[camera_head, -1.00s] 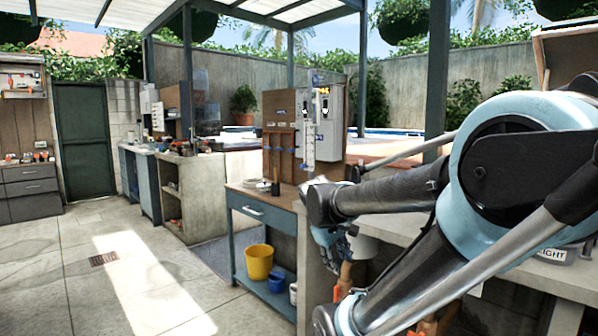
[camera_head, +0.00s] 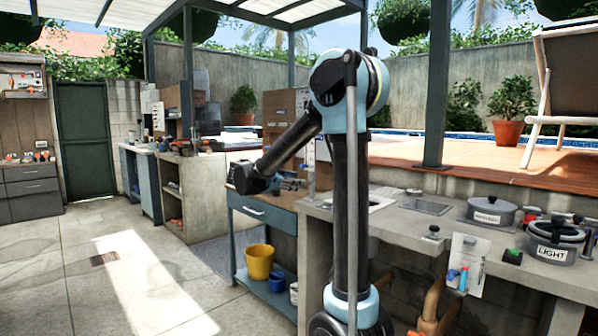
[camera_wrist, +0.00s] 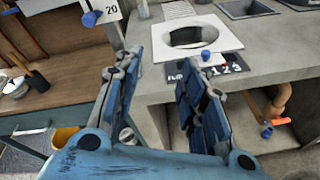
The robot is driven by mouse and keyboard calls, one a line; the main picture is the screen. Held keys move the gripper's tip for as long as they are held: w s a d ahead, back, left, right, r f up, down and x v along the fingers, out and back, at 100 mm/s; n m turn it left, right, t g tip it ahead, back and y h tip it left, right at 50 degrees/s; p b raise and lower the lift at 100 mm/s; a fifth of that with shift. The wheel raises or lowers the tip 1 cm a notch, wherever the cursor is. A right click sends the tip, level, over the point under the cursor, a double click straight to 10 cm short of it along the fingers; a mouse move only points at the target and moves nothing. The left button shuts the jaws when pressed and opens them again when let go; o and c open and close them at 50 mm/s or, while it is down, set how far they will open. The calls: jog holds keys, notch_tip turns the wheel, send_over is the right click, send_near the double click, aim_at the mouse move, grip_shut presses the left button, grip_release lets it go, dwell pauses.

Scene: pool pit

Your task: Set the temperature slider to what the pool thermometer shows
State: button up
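My gripper (camera_wrist: 163,65) is open and empty in the wrist view, its blue fingers spread apart. In the head view my gripper (camera_head: 286,184) is over the blue-framed bench, partly behind my arm. A white scale plate (camera_wrist: 112,8) marked 20 is at the wrist view's upper left, with a blue knob (camera_wrist: 90,19) at its lower end, apart from the fingers. I cannot tell whether this is the temperature slider or the thermometer. A dark strip (camera_wrist: 230,69) with numbers and a blue knob (camera_wrist: 205,55) lies on the counter beyond the right finger. No thermometer reading is legible.
A white-framed basin (camera_wrist: 213,24) is set in the concrete counter (camera_head: 405,213). Pots, including one labelled LIGHT (camera_head: 553,253), stand to the right. A yellow bucket (camera_head: 259,262) sits on the bench's lower shelf. The floor (camera_head: 60,270) at left is mostly clear.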

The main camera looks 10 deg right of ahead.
jog(key=w+a+r+n+t+h, duration=0.2)
jog(key=w+a+n+t, duration=0.15)
jog(key=w+a, duration=0.35)
send_near(301, 167)
jog(key=shift+g, duration=0.45)
jog(key=x, duration=0.9)
jog(key=shift+w+r, duration=0.2)
jog(key=shift+w, duration=0.1)
jog(key=shift+r, duration=0.1)
grip_shut()
